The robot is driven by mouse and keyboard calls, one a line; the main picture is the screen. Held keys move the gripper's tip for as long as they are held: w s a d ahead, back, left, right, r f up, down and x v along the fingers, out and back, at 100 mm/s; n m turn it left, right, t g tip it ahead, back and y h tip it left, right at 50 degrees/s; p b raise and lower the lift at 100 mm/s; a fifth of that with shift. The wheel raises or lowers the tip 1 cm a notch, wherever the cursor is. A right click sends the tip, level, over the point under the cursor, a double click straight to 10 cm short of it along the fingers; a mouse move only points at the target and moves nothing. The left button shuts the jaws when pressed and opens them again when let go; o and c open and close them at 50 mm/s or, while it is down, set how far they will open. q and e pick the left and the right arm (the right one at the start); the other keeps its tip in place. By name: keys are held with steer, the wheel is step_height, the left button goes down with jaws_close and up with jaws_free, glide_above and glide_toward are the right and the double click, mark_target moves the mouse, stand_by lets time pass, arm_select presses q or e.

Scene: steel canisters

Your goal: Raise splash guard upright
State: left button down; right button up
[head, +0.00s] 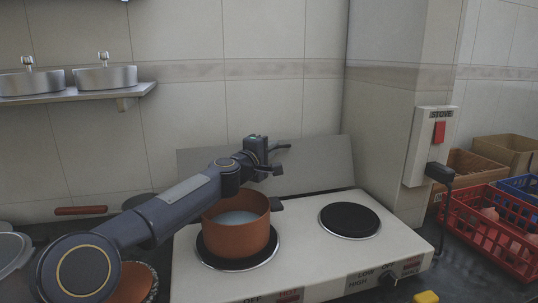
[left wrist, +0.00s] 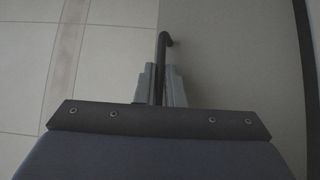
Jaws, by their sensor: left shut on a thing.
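The splash guard (head: 320,165) is a flat grey panel along the back edge of the white two-burner stove (head: 312,240). It stands raised in front of the tiled wall; whether it is fully vertical or slightly tilted I cannot tell. My left gripper (head: 277,158) is at the guard's upper middle, above and behind the pot. In the left wrist view, its fingers (left wrist: 160,85) are shut on a dark bent handle (left wrist: 165,42) beside the grey panel (left wrist: 235,60). My arm hides part of the guard. My right gripper is not in view.
An orange pot (head: 235,235) with pale liquid sits on the left burner, below my left arm. The right burner (head: 349,220) is empty. A wall box (head: 428,160) with a red switch and red crate (head: 490,235) are at right.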

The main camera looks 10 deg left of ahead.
mark_target(275, 158)
arm_select(q)
steer(key=shift+s+d+f+b, duration=0.2)
steer(key=shift+s+d+b, duration=0.1)
steer(key=shift+s, duration=0.35)
steer(key=shift+s+d+f+b, duration=0.2)
steer(key=shift+s+d+b, duration=0.1)
steer(key=shift+s, duration=0.35)
steer(key=shift+s+d+f+b, duration=0.2)
steer(key=shift+s+b, duration=0.1)
steer(key=shift+s, duration=0.35)
steer(key=c, duration=1.8)
jaws_free()
steer(key=shift+w+f, duration=0.1)
